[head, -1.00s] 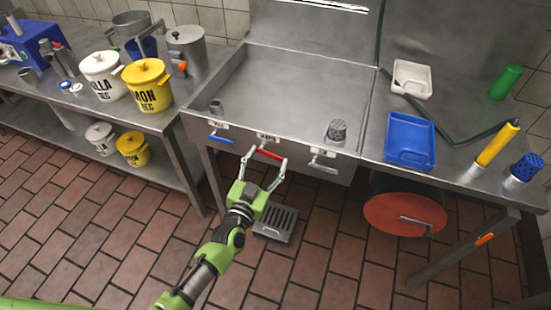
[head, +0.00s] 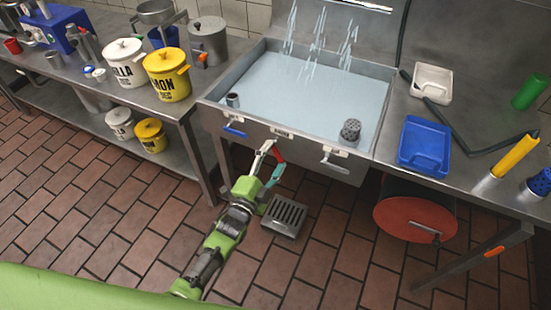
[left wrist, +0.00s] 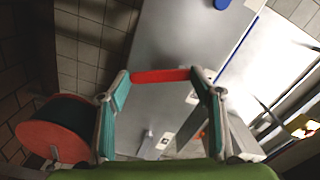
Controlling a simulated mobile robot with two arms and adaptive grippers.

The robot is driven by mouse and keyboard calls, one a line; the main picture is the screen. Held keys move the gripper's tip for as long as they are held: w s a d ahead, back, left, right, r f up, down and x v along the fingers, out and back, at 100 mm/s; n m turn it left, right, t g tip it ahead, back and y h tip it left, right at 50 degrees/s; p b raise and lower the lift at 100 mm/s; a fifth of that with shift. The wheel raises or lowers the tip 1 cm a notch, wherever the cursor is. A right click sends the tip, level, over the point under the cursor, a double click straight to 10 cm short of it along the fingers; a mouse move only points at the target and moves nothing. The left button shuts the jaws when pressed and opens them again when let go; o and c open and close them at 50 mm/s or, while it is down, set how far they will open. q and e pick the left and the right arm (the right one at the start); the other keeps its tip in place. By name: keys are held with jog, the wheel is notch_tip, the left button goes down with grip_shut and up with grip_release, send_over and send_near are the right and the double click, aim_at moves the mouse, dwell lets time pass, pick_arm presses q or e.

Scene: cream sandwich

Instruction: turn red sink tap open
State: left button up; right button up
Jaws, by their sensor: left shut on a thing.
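The red sink tap (head: 278,154) is on the front panel of the steel sink (head: 290,142), between a blue-handled tap and a grey-handled tap. My left gripper (head: 272,160) is at the sink front with its fingers on either side of the red handle. In the left wrist view the red handle (left wrist: 161,76) spans between the two fingertips, and the gripper is shut on it. Water (head: 310,85) fills the sink basin, and several streams fall at its back. My right gripper is in neither view now.
The blue tap (head: 234,131) and grey tap (head: 334,166) flank the red one. A floor drain grate (head: 284,215) lies below. A red hose reel (head: 414,218) is under the right counter, which holds a blue tray (head: 424,145). White and yellow pots stand on the left table.

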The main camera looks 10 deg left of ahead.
pick_arm(q)
jog(key=m, duration=0.1)
jog(key=m+b, duration=0.1)
jog(key=m, duration=0.1)
jog(key=a+m, duration=0.1)
jog(key=shift+w+a+f+m, duration=0.15)
jog(key=shift+f+m, duration=0.1)
jog(key=shift+m, duration=0.15)
dwell(0.4)
jog(key=o, duration=1.6)
jog(key=v, duration=1.2)
jog(key=shift+r, duration=0.1)
